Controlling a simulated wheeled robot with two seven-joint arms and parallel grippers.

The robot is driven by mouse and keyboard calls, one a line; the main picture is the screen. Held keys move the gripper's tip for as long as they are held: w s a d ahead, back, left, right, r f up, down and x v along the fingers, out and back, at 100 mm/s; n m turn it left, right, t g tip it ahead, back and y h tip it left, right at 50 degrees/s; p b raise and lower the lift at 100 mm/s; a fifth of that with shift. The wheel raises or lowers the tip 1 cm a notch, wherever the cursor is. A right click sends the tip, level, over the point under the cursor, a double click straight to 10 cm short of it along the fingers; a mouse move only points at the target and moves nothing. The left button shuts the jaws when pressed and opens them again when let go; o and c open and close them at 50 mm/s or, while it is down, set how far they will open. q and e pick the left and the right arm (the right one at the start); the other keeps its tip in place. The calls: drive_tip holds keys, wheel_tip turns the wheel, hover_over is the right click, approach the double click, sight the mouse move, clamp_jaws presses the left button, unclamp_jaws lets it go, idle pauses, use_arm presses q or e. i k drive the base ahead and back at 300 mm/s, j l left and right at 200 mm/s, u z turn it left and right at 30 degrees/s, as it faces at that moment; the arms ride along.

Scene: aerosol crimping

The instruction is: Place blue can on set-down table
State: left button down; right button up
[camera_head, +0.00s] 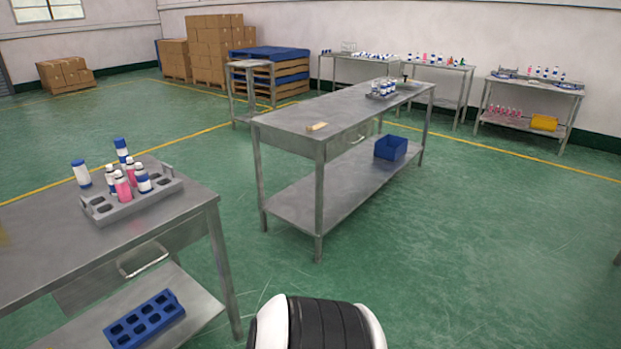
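On the near-left metal table (60,245), a grey rack (140,207) holds several small containers, some white and blue, some pink and white. A white and blue can (81,174) stands on the table behind the rack's left end, apart from it. A taller blue and white can (122,150) shows at the back of the group. I cannot tell which of these is the blue can, or which table is the set-down table. Neither gripper is in view. A white and black arm link of mine shows at the bottom edge.
A long metal table (345,108) stands mid-view with a small wooden block (317,127), a rack of cans (382,88) and a blue bin (391,148) below. A small table (249,65), pallets and stocked tables line the back. Green floor is clear at right.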

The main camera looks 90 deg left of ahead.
sight(61, 248)
drive_tip(key=j+u, duration=0.15)
drive_tip(key=u, duration=3.6)
drive_tip(key=i+l+u, duration=0.15)
drive_tip(key=i+u, duration=0.15)
drive_tip(key=i, duration=0.7)
